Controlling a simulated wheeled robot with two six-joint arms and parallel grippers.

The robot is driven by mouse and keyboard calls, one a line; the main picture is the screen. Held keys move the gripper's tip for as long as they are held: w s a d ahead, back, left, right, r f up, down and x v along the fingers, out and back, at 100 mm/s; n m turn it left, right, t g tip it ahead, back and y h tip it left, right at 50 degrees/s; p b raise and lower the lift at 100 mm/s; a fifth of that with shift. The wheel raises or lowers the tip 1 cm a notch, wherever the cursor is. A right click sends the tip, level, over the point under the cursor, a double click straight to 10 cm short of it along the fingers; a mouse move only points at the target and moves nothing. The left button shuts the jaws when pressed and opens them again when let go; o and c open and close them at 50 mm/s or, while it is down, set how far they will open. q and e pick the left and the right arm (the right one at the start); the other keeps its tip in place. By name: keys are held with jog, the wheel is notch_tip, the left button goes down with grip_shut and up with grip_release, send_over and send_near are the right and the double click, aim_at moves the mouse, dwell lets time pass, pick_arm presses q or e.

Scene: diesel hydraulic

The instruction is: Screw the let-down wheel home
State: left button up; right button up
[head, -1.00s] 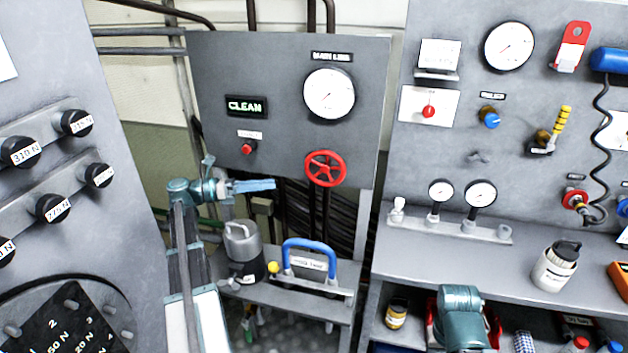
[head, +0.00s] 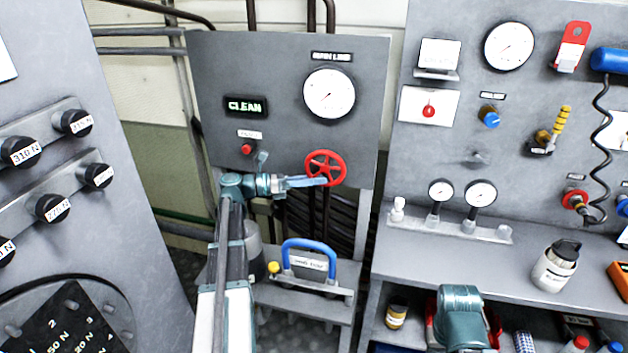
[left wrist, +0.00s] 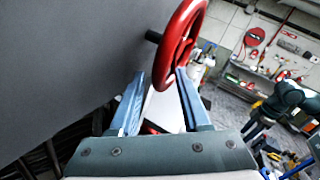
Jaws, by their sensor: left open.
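The red let-down wheel (head: 338,157) is a spoked handwheel on the front of the grey panel, below the main line gauge. My left gripper (head: 321,181) is at the lower part of the wheel, its blue fingers pointing right and overlapping the rim in the head view. In the left wrist view the red wheel (left wrist: 180,40) is seen nearly edge-on on its dark stem. Its lower rim shows between the open fingertips of my left gripper (left wrist: 160,76). I cannot tell whether a finger touches it.
The grey panel (head: 230,65) carries a lit CLEAN sign (head: 246,106), a red button (head: 247,149) and a large gauge (head: 329,94). A blue handle (head: 310,246) stands on the low shelf below. Pipes run behind the panel. Free space lies in front of the wheel.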

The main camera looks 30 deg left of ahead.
pick_arm(q)
jog(key=shift+c, duration=0.3)
grip_shut()
jog(key=r+m+g+y+p, duration=0.1)
jog(key=p, duration=0.4)
jog(key=a+r+g+y+p, duration=0.1)
jog(key=y+p, duration=0.1)
jog(key=p, duration=0.3)
jog(key=shift+s+a+r+m+y, duration=0.1)
jog(key=shift+s+r+m+y, duration=0.05)
jog(key=shift+m+y, duration=0.2)
jog(key=shift+a+g+y+p, duration=0.15)
jog(key=shift+g+y+p, duration=0.25)
jog(key=shift+p, duration=0.35)
jog(key=shift+f, duration=0.2)
